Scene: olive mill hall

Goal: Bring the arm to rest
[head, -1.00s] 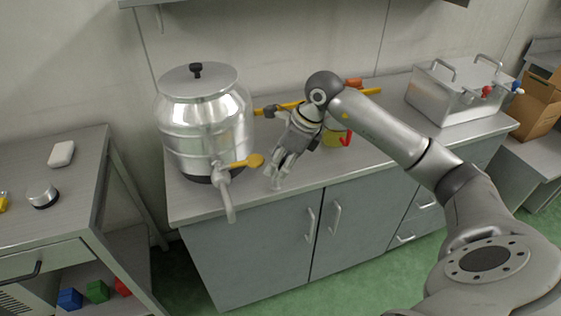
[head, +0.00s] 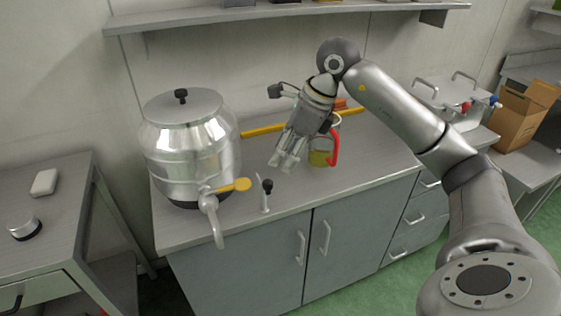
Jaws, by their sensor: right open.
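My right arm comes in from the right and reaches over the counter. My right gripper (head: 286,161) is open and empty, pointing down above the counter top (head: 345,182). It hangs between the steel drum (head: 190,150) with its yellow-handled tap (head: 232,186) and a jug with a red handle (head: 322,154). The jug holds something yellowish and is partly hidden behind the gripper. A small black-knobbed stick (head: 266,190) stands on the counter just below the fingertips in the picture. My left gripper is not in view.
A long yellow bar (head: 262,130) lies behind the gripper. A wall shelf (head: 290,14) runs above.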

